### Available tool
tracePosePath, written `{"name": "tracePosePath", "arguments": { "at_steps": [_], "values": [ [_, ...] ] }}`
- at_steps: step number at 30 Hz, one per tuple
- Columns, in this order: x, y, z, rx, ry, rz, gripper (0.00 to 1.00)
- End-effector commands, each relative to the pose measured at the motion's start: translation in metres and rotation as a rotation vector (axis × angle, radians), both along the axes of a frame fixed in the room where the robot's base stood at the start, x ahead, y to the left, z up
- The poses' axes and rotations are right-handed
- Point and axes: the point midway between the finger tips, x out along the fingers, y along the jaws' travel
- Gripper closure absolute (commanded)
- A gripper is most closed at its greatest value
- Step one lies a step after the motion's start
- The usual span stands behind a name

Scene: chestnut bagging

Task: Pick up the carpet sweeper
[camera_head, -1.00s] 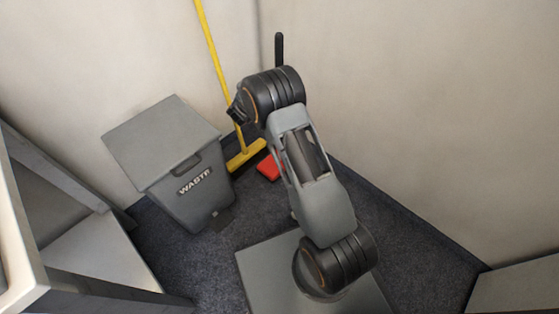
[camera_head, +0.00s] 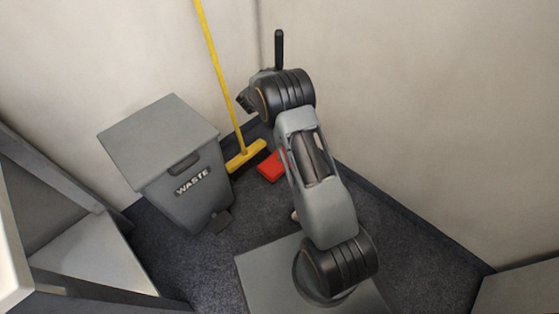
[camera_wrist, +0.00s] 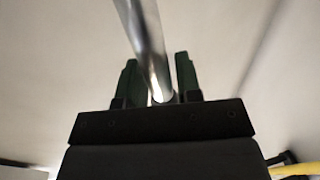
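The carpet sweeper stands in the corner, with its red head (camera_head: 271,167) on the floor and its black grip (camera_head: 279,50) showing above my arm. My arm hides most of its pole in the head view. In the wrist view the shiny metal pole (camera_wrist: 146,40) runs down between the two dark fingers of my gripper (camera_wrist: 159,78). A narrow gap shows between the pole and each finger, so my gripper is open around it. In the head view my gripper is hidden behind my wrist.
A yellow broom (camera_head: 222,85) leans in the corner just left of the sweeper; a yellow handle (camera_wrist: 292,170) shows low right in the wrist view. A grey waste bin (camera_head: 160,140) stands left of it. Walls close in behind and right.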

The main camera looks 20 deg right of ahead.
Motion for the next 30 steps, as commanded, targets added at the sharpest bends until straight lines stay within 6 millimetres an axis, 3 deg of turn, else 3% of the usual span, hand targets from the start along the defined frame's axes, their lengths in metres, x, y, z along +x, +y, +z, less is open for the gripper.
{"name": "tracePosePath", "arguments": {
  "at_steps": [10, 20, 30],
  "values": [
    [0.001, 0.000, 0.003, -0.003, -0.007, 0.000, 1.00],
    [0.001, 0.000, 0.006, -0.003, -0.007, 0.000, 1.00],
    [0.000, 0.000, 0.033, -0.003, -0.008, -0.001, 1.00]
  ]
}}
